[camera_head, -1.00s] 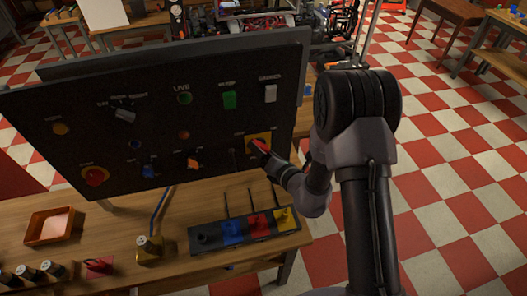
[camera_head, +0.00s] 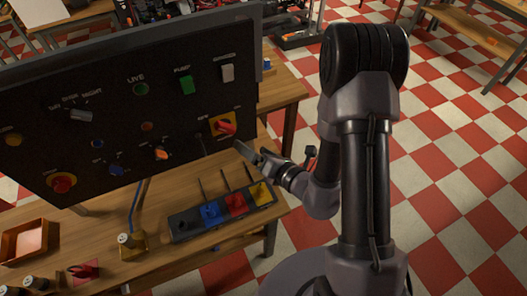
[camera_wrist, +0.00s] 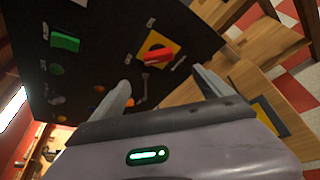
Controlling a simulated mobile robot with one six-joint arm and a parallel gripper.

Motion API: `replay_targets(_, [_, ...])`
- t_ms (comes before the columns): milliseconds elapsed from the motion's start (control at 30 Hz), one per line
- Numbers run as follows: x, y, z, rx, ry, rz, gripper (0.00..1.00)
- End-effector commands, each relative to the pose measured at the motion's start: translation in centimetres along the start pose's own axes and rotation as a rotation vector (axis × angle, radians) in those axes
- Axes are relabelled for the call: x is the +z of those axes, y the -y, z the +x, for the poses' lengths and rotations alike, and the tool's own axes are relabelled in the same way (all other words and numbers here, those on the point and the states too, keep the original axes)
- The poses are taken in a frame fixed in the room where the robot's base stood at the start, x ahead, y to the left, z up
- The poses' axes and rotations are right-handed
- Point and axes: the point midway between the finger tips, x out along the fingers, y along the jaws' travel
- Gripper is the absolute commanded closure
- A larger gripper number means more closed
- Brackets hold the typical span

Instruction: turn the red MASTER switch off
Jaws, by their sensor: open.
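The red MASTER switch (camera_head: 226,127) is a red handle on a yellow square plate, at the lower right of the black panel (camera_head: 60,120). In the head view the handle lies roughly level across its plate. It also shows in the wrist view (camera_wrist: 157,56), beyond the fingertips and roughly between them. My gripper (camera_head: 245,150) is in front of the panel, just right of and below the switch, apart from it. In the wrist view its fingers (camera_wrist: 163,82) are spread with nothing between them. The lettering around the switch is too small to read surely.
A green switch (camera_head: 186,85) and a white switch (camera_head: 227,73) sit above. An orange knob (camera_head: 161,153) and a red mushroom button (camera_head: 62,182) are to the left. A block with coloured levers (camera_head: 222,211) stands on the wooden bench below the gripper.

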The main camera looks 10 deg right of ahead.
Motion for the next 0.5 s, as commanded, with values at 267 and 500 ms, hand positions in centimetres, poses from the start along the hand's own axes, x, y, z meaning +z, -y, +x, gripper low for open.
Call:
replay_targets(267, [0.7,-0.7,-4.4,-0.004,0.000,0.006,0.11])
replay_targets(500, [0.2,-0.3,-5.1,0.000,0.001,0.002,0.11])
